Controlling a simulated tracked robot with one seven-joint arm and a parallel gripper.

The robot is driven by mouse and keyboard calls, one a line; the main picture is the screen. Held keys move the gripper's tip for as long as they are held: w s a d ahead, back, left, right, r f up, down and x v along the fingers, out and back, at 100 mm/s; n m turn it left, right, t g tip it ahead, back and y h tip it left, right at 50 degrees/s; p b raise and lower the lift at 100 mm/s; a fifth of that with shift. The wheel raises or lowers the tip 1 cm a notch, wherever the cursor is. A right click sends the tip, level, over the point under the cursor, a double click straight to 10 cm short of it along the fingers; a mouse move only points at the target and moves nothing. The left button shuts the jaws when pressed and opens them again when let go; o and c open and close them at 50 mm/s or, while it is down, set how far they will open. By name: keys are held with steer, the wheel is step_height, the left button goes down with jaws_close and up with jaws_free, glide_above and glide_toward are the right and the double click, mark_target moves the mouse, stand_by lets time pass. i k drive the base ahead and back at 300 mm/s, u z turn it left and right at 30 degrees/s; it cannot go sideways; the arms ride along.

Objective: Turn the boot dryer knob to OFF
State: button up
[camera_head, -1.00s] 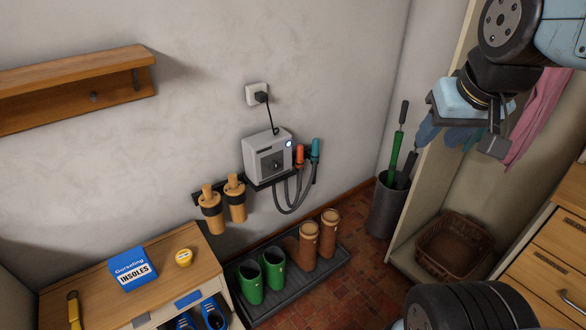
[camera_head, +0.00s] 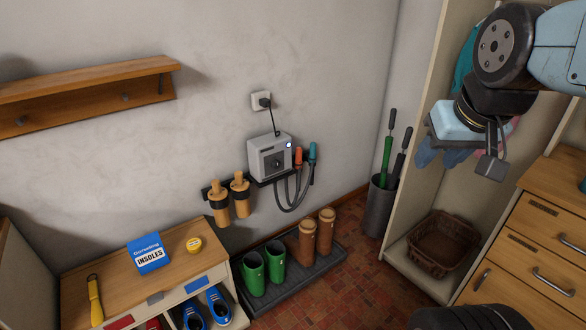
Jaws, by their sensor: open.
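The boot dryer (camera_head: 269,156) is a pale grey box on a dark wall rail, below a wall socket and plugged in by a black cord. Its dark round knob (camera_head: 276,163) is on the front face; its pointer and markings are too small to read. A blue-white light shows at its upper right. My gripper (camera_head: 492,155) is open and empty at the upper right, well apart from the dryer.
Green boots (camera_head: 253,274) and brown boots stand on a dark tray (camera_head: 338,255) under the dryer. A bench with an insoles box (camera_head: 149,253) is at lower left. An umbrella bin (camera_head: 378,207), an open cabinet and a drawer unit (camera_head: 535,240) are at right.

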mark_target(276, 164)
steer(key=u, duration=0.2)
steer(key=i, duration=0.85)
steer(key=z, duration=0.1)
